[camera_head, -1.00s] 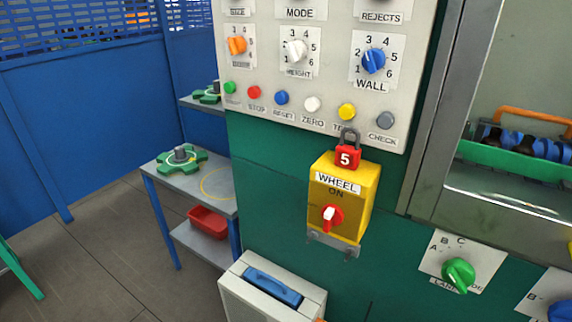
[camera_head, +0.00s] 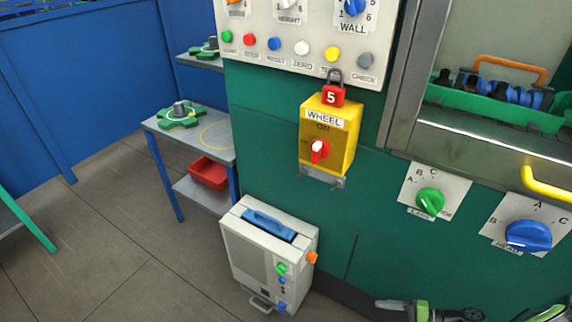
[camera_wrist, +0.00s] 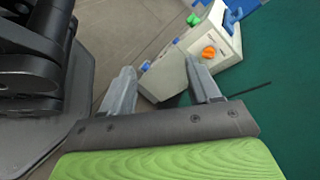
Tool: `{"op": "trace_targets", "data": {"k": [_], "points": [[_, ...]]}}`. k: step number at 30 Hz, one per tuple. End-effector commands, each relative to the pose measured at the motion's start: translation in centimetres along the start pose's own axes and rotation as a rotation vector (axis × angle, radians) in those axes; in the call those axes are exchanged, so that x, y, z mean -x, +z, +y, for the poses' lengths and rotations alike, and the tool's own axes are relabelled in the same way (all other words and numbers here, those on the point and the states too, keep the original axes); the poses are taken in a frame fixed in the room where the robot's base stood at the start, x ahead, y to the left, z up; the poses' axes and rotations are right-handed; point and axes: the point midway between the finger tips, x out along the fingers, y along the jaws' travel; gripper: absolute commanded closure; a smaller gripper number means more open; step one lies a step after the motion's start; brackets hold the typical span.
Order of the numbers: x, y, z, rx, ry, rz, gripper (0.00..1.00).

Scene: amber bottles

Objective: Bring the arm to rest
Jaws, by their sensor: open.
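My gripper (camera_wrist: 161,80) shows in the wrist view with its two grey fingers spread apart and nothing between them. It points down toward the floor, with the white box beyond the fingertips. In the head view, part of my arm's end shows at the bottom right edge, cut off by the frame. Whether its fingers are shown there is hard to tell.
A white box (camera_head: 250,262) with a blue handle stands on the floor against the green machine (camera_head: 345,215). A yellow switch box (camera_head: 342,148) with a red padlock (camera_head: 333,96) is above. A grey side table (camera_head: 200,143) stands left. Floor at left is open.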

Motion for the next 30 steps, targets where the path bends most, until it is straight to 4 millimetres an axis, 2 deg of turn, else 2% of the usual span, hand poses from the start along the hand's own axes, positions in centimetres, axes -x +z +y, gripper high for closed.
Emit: {"op": "trace_targets", "data": {"k": [5, 8, 14, 18, 21, 24, 27, 30], "points": [[1.2, 1.6, -3.8, 0.092, 0.215, 0.019, 0.38], [1.6, 3.4, -7.0, 0.173, 0.374, 0.042, 0.38], [1.7, 9.2, -13.8, 0.378, 0.687, 0.126, 0.38], [1.2, 14.9, -17.7, 0.555, 0.867, 0.213, 0.38], [0.9, 19.4, -19.6, 0.690, 0.961, 0.284, 0.38], [0.8, 24.0, -20.5, 0.828, 1.025, 0.359, 0.38], [0.9, 27.9, -20.5, 0.953, 1.054, 0.428, 0.38], [1.3, 30.7, -20.1, 1.055, 1.059, 0.484, 0.38]]}}
